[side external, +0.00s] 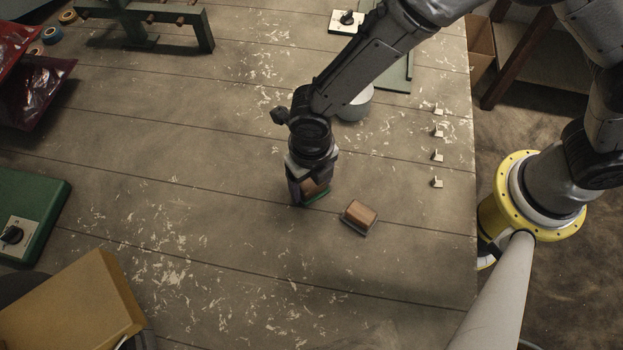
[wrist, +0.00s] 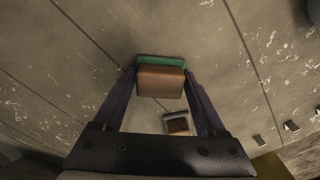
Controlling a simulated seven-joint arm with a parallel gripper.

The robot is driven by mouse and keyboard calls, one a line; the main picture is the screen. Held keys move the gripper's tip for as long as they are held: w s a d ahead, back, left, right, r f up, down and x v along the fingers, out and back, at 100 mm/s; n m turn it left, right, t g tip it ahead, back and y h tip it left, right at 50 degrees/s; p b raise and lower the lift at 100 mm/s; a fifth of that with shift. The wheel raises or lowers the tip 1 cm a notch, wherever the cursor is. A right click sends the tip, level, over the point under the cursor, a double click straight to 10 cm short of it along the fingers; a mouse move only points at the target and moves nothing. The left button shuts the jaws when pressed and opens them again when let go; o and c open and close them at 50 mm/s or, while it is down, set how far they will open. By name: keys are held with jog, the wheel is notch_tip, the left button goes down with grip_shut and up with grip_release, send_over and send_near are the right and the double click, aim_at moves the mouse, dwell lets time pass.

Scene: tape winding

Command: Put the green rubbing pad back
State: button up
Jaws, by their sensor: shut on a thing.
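The green rubbing pad has a brown wooden block on top and a green base. In the side external view the pad (side external: 318,195) is between the fingers of my gripper (side external: 310,192), partly hidden by them. The wrist view shows the same pad (wrist: 160,77) between the two fingertips of my gripper (wrist: 160,85), which is shut on the block. The pad is low over the wooden table (side external: 220,210); I cannot tell whether it touches the surface.
A second wooden block with a grey base (side external: 359,216) lies just right of my gripper; the wrist view shows it too (wrist: 177,123). Several small pale hooks (side external: 437,155) line the right edge. A grey cylinder (side external: 356,105) stands behind the arm. The table's middle left is clear except for shavings.

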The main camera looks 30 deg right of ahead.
aim_at(311, 183)
jog(key=o, duration=1.1)
jog(key=shift+f, duration=0.1)
jog(key=shift+o, duration=0.2)
notch_tip(311, 183, up, 12)
jog(key=shift+r, duration=0.2)
jog(key=d+r+m+t+y, duration=0.1)
jog(key=d+r+m, duration=0.5)
jog(key=d+m, duration=0.25)
jog(key=d+r+m+t, duration=0.1)
jog(key=d+r+m, duration=0.65)
jog(key=d, duration=0.25)
jog(key=s+d+r+m+t, duration=0.1)
jog(key=s+d+m, duration=0.4)
jog(key=m, duration=0.5)
jog(key=s+d+m+t+h, duration=0.1)
jog(key=s+d+m+t, duration=0.1)
jog(key=s+d+m, duration=0.3)
jog(key=d+m, duration=0.3)
jog(key=m, duration=0.2)
jog(key=shift+s+r+t, duration=0.25)
jog(key=shift+r+t, duration=0.05)
jog(key=shift+r, duration=0.1)
jog(key=shift+d, duration=0.1)
